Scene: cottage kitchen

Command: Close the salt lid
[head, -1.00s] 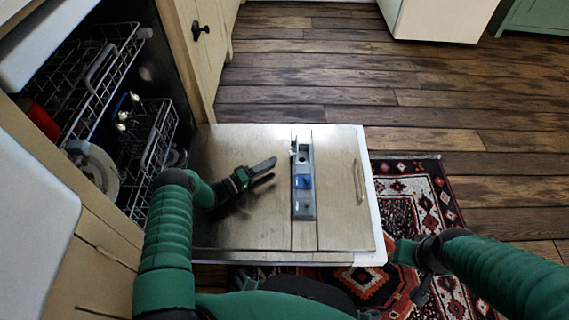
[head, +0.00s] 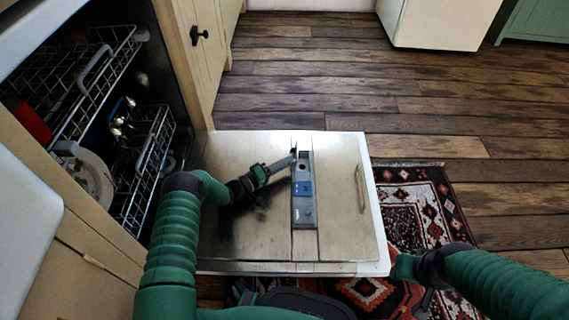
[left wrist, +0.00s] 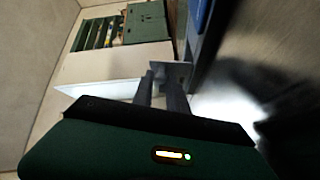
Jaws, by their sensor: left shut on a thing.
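The dispenser panel (head: 303,212) is a grey strip in the inner face of the lowered dishwasher door, with a blue piece (head: 303,188) in its middle. The salt lid (head: 294,152) appears as a small raised flap at the strip's far end, beside a dark round opening (head: 303,167). My left gripper (head: 288,161) reaches it from the left, its fingers shut at the flap. In the left wrist view a small grey plate (left wrist: 171,70) shows at the fingertips, with the fingers partly covering it. My right gripper (head: 400,266) is by the door's near right corner; its jaws are unclear.
The open dishwasher door (head: 340,240) lies flat. Racks with dishes (head: 95,170) stand to the left. A patterned rug (head: 420,205) lies right of the door, with bare wooden floor (head: 350,75) beyond.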

